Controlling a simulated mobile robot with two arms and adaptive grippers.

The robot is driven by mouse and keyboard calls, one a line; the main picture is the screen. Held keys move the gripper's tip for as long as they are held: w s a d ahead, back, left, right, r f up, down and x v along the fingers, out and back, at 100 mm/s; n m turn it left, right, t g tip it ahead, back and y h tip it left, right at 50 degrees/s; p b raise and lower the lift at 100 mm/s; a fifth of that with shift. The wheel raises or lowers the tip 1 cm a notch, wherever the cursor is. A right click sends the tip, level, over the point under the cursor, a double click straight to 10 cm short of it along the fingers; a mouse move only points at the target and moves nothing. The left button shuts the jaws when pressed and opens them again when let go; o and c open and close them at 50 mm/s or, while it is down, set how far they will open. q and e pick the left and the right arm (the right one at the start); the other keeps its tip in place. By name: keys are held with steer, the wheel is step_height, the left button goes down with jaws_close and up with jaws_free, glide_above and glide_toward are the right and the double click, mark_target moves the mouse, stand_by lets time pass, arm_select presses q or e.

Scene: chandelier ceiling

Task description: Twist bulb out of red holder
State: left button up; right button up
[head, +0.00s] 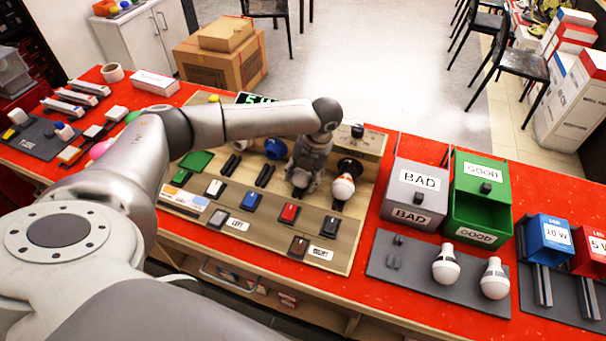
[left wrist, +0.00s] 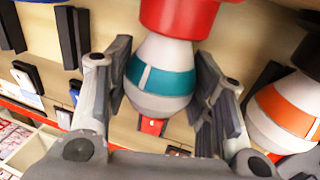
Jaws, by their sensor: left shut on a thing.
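The red holder (left wrist: 180,15) shows at the top of the left wrist view. A white bulb (left wrist: 160,80) with a teal band sits with one end at the holder. My left gripper (left wrist: 165,72) has a finger on each side of this bulb and is shut on it. In the head view my left gripper (head: 303,182) reaches down over the wooden board (head: 338,258) and hides the red holder and the held bulb. My right gripper is not in view.
A bulb with an orange band (head: 343,187) stands close to the right of my gripper. Several switches, including a red one (head: 289,213), lie in front. The grey BAD box (head: 412,190), green GOOD box (head: 478,205) and two bulbs on a grey mat (head: 385,268) are farther right.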

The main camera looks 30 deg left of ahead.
mark_target(296, 195)
arm_select(q)
steer(key=shift+h+p, duration=0.6)
steer(key=shift+h, duration=0.3)
stand_by(0.5)
steer(key=shift+s, duration=0.1)
steer(key=shift+s+d+p, duration=0.15)
steer(key=shift+s+p, duration=0.85)
steer(key=shift+p, duration=0.25)
steer(key=shift+s+d+p, duration=0.2)
steer(key=shift+s+p, duration=0.45)
steer(key=shift+s, duration=0.1)
step_height(296, 195, up, 8)
steer(key=p, duration=0.8)
